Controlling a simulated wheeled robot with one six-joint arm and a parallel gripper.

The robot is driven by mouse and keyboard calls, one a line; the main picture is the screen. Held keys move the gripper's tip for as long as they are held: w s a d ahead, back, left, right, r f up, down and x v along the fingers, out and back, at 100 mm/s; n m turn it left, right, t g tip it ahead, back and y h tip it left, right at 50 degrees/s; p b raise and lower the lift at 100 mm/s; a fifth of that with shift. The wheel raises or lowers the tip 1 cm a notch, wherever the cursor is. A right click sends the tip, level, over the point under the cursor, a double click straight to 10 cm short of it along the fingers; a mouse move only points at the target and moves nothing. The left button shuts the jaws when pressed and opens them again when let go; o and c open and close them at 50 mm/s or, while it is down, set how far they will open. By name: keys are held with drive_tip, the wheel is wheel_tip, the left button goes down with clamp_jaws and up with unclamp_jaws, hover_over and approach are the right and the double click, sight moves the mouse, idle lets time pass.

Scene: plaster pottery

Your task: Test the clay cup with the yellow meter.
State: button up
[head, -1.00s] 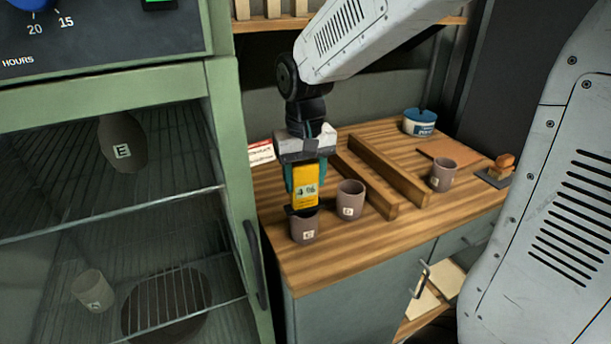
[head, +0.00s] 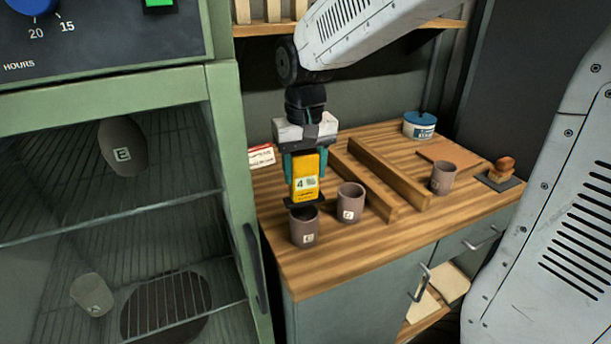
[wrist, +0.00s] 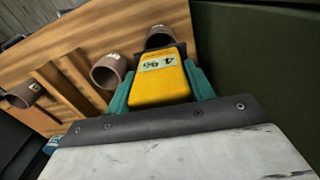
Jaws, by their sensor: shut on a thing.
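My gripper (head: 305,165) is shut on the yellow meter (head: 306,189), its teal fingers on either side of it. The meter's display shows a 4. The meter is upright, its dark lower end just above or at the rim of a brown clay cup (head: 304,231); I cannot tell if they touch. This cup stands near the bench's front left corner, its label too small to read surely. A second labelled cup (head: 350,205) stands just right of it. In the wrist view the meter (wrist: 160,82) partly hides the nearest cup (wrist: 160,36), and the second cup (wrist: 108,72) is beside it.
A third cup (head: 443,180) stands farther right on the wooden bench (head: 350,252), by a stamp (head: 501,171). Wooden rails (head: 388,173) cross the bench. A blue-white tub (head: 419,126) and a card (head: 260,157) are behind. A green cabinet (head: 232,160) with wire shelves borders the left.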

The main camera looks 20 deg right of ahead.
sight(305, 153)
drive_tip(key=shift+r, duration=2)
